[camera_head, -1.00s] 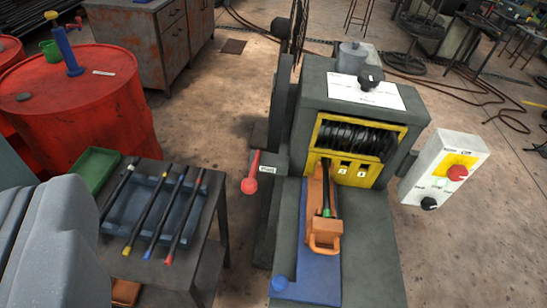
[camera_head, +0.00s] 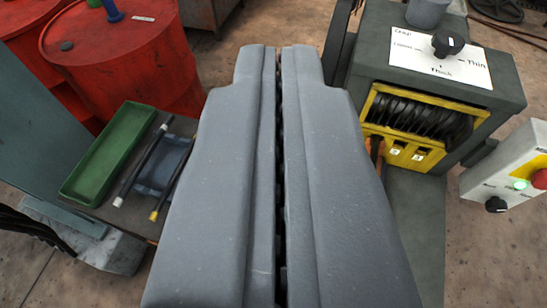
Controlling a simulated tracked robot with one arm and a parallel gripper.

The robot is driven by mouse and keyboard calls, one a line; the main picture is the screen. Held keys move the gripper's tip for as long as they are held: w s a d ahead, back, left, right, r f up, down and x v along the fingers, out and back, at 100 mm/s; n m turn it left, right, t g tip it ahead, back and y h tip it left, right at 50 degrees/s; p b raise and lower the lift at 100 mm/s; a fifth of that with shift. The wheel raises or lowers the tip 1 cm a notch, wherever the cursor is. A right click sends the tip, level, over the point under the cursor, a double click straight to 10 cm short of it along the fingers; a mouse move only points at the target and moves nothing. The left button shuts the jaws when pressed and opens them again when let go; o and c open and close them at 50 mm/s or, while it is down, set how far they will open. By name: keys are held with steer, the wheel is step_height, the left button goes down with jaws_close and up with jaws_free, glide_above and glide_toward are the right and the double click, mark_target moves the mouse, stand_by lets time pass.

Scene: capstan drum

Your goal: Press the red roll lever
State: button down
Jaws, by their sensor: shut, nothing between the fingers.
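My gripper (camera_head: 279,62) fills the middle of the view, its two grey fingers shut together with only a thin dark gap between them. The red roll lever is not visible now; the gripper covers the area left of the machine where it stood. The grey machine (camera_head: 505,88) stands to the right of the fingers, with black rollers (camera_head: 425,113) in a yellow frame (camera_head: 402,150). I cannot tell whether the fingers touch the lever. Most of the orange tool in front of the rollers is hidden too.
A control box (camera_head: 507,170) with a lit green light is at the right. A black knob (camera_head: 447,44) sits on the machine's top. At the left are a green tray (camera_head: 108,150), dark rods (camera_head: 140,160) on a table and red drums (camera_head: 125,65).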

steer(key=w+a+f+m+g+h+p, duration=0.1)
steer(key=w+f+g+p, duration=0.1)
steer(key=w+f, duration=0.3)
steer(key=w+f+m+g+h+p, duration=0.1)
steer(key=w+f, duration=0.4)
steer(key=f, duration=0.9)
steer(key=w+a+f+m+g+h+p, duration=0.1)
steer(key=w+f+g+p, duration=0.3)
steer(key=f, duration=0.6)
steer(key=shift+w+a+p, duration=0.35)
steer(key=shift+w+p, duration=0.05)
steer(key=shift+w, duration=0.6)
steer(key=shift+f, duration=0.15)
steer(key=x, duration=0.8)
steer(key=s+f+x, duration=0.1)
steer(key=x, duration=0.2)
steer(key=shift+w+f, duration=0.15)
steer(key=shift+f, duration=0.85)
steer(key=shift+f+b, duration=0.15)
steer(key=shift+b, duration=0.2)
